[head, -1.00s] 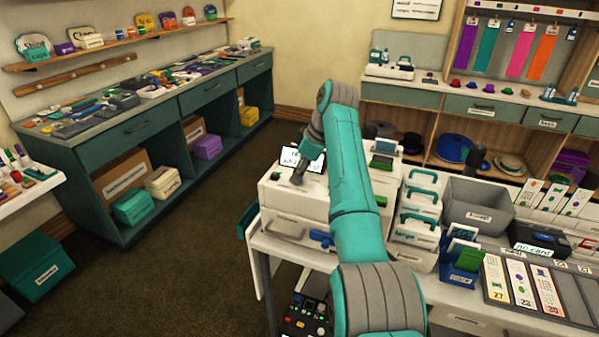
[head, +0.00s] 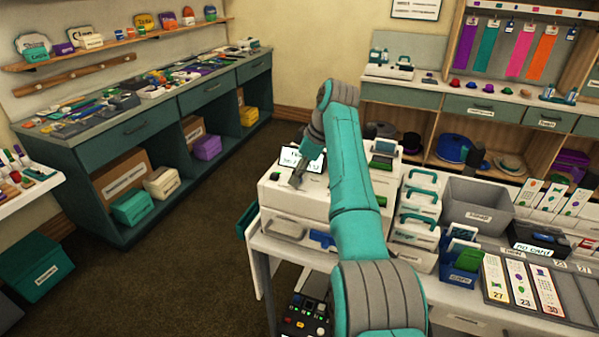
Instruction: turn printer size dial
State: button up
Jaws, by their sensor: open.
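The printer (head: 285,198) is a pale boxy machine on the near table, left of my teal arm. My gripper (head: 296,182) is small and grey and points down at the printer's top, right of that spot. It is open, with nothing seen between the fingers. I cannot tell whether it touches the top. I cannot make out the size dial; the gripper or arm may hide it. A white sign (head: 290,158) with dark lettering stands behind the gripper, partly covered by it.
White cases with teal handles (head: 419,205), a grey bin (head: 478,203) and a card tray (head: 490,310) crowd the table right of my arm. A control panel with buttons (head: 306,318) sits below the table's front. The brown floor (head: 170,270) at left is clear.

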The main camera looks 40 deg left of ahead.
jog(key=v, duration=1.1)
jog(key=shift+d+r, duration=0.25)
jog(key=shift+r, duration=0.1)
